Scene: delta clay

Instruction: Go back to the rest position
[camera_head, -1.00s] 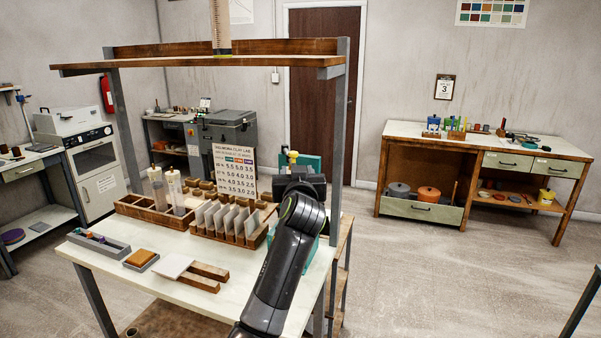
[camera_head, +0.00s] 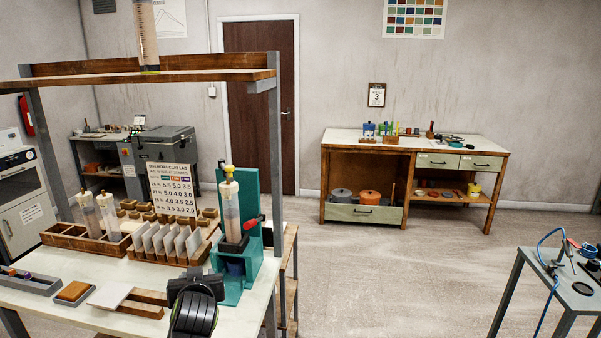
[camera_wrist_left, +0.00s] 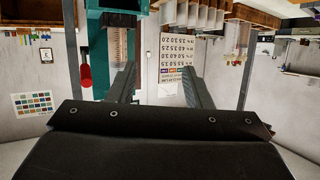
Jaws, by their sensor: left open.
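My left gripper shows as a black wrist (camera_head: 195,287) low in the head view, in front of the teal press at the table's right end; its fingers are hidden there. In the left wrist view my left gripper (camera_wrist_left: 158,72) is open, with nothing between its two dark fingers. That view looks upside down. The teal press (camera_head: 250,205) holds an upright clear tube (camera_head: 230,205) and has a red handle. It also shows in the left wrist view (camera_wrist_left: 96,60), beside the left finger. My right gripper is in neither view.
The white-topped table (camera_head: 60,310) bears a wooden tube tray (camera_head: 75,238), a rack of pale tiles (camera_head: 165,243) and a sign (camera_head: 175,188). A wooden shelf (camera_head: 150,77) spans above. A blue-cabled side table (camera_head: 545,265) stands right. Open floor (camera_head: 400,270) lies between.

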